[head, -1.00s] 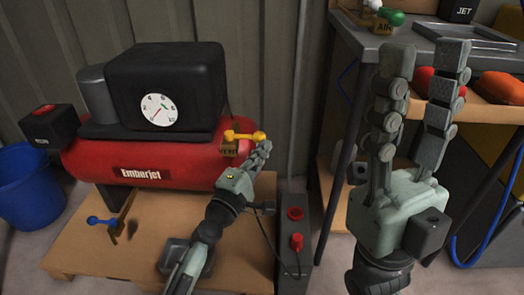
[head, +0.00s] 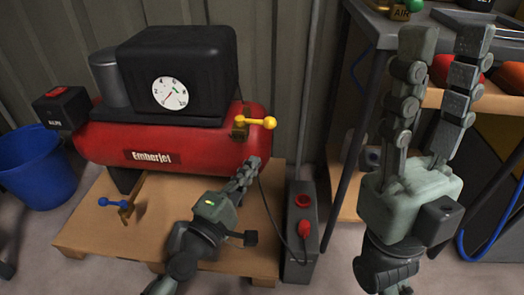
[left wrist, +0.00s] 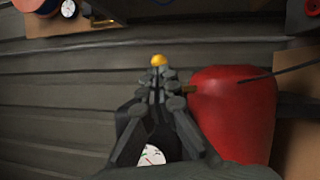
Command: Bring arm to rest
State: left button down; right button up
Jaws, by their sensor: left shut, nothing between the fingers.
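My left gripper (head: 250,167) is shut and empty. In the head view it appears just below the right end of the red Emberjet compressor tank (head: 195,145), below the yellow-handled valve (head: 262,122). I see a gap between the fingers and the yellow handle. In the left wrist view the closed fingers (left wrist: 158,75) point towards a yellow knob (left wrist: 158,60), with the red tank (left wrist: 235,110) beside them on the right. My right gripper (head: 447,38) is raised with its two fingers upright and apart, with nothing between them.
The compressor stands on a wooden pallet (head: 90,225) with a blue-handled valve (head: 115,203). A grey box (head: 300,255) with a red plug and cable stands right of it. A blue bucket (head: 35,175) is at left. A workbench (head: 375,30) stands behind my right gripper.

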pick_arm(q)
jog(key=shift+v, duration=0.75)
